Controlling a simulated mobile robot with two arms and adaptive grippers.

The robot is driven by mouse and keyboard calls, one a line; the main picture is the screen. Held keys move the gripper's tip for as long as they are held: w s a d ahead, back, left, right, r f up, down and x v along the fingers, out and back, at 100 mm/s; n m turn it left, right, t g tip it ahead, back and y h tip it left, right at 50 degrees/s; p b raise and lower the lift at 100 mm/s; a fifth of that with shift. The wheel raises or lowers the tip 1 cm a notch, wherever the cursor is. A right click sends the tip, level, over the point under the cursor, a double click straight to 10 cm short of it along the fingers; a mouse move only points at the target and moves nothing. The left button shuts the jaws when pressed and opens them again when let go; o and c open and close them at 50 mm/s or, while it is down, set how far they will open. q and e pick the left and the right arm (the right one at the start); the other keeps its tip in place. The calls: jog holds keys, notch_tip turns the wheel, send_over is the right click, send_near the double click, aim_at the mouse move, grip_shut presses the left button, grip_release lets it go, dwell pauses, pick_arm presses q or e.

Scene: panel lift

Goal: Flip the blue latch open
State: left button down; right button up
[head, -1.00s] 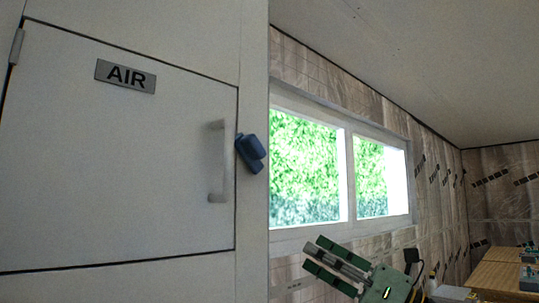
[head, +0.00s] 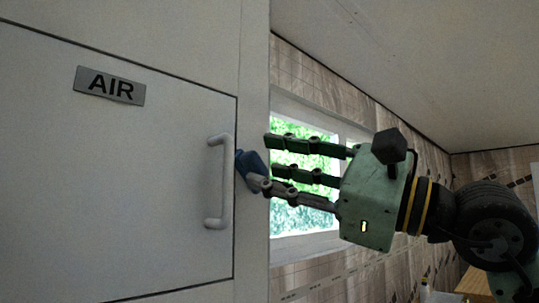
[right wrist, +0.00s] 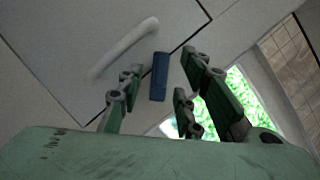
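The blue latch (head: 247,165) sits at the right edge of the white AIR door (head: 150,190), beside the door's handle (head: 219,182). My right gripper (head: 270,166) comes in from the right with its fingers spread and pointing left. One fingertip overlaps the latch's lower part in the head view; I cannot tell if it touches. In the right wrist view the latch (right wrist: 159,77) shows between the spread fingers (right wrist: 160,90), beyond their tips or close to them. The gripper is open and holds nothing. My left gripper is not in view.
An AIR label (head: 110,86) is on the door. A window (head: 305,190) in the side wall lies behind my right gripper. Part of a wooden table (head: 475,283) shows at the lower right.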

jog(key=shift+w+a+r, duration=0.2)
jog(key=shift+w+a, duration=0.1)
jog(key=shift+a, duration=0.2)
grip_shut()
